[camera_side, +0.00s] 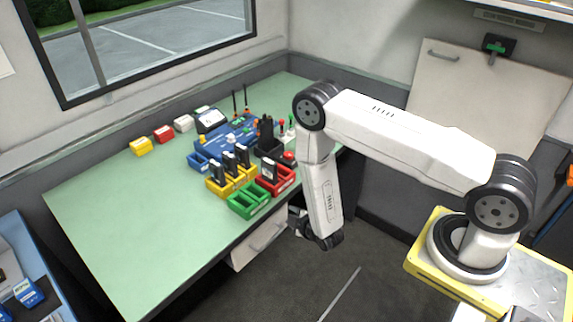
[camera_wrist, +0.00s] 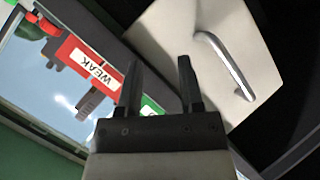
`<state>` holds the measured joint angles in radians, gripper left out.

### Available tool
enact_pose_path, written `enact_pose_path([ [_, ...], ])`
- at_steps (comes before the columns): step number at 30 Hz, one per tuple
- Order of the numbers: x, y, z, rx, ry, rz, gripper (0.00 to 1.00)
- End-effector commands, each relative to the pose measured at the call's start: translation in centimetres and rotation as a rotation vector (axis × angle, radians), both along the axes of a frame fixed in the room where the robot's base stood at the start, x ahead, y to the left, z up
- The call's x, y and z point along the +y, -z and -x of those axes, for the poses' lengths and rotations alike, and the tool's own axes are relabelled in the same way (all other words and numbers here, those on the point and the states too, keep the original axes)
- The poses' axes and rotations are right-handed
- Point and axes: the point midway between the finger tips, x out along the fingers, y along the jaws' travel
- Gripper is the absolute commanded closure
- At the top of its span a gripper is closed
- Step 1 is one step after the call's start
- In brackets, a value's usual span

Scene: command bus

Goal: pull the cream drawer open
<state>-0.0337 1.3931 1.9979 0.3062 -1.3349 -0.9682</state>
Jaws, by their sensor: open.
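The cream drawer (camera_side: 262,243) sits under the front edge of the green table. Its front shows in the wrist view (camera_wrist: 165,35), tilted in the picture, with a silver bar handle (camera_wrist: 224,66) on it. My gripper (camera_wrist: 157,68) is open, with its two dark fingers apart and nothing between them. In the wrist view the handle lies to the right of the fingertips, apart from them. In the side view my gripper hangs low in front of the table, close to the drawer, and its fingers are mostly hidden by my wrist. I cannot tell whether the drawer is fully shut.
On the green table (camera_side: 120,215) stand a green bin (camera_side: 247,203), a red bin (camera_side: 277,180) labelled WEAK (camera_wrist: 84,68) in the wrist view, and yellow bins with black radios. The table edge is just above the drawer. The floor (camera_side: 345,275) in front is clear.

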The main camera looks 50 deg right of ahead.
Motion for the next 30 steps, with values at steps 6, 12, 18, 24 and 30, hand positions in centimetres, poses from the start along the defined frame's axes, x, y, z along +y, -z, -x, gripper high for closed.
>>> enact_pose_path([
  [6, 3.2, 2.7, 1.8, -0.058, -0.225, 0.234, 0.53],
  [12, 5.9, 4.3, 3.9, -0.133, -0.393, 0.428, 0.53],
  [18, 7.0, 4.9, 5.1, -0.177, -0.463, 0.521, 0.53],
  [24, 7.1, 4.9, 5.2, -0.185, -0.47, 0.533, 0.53],
  [30, 7.1, 5.0, 4.5, -0.184, -0.469, 0.531, 0.53],
])
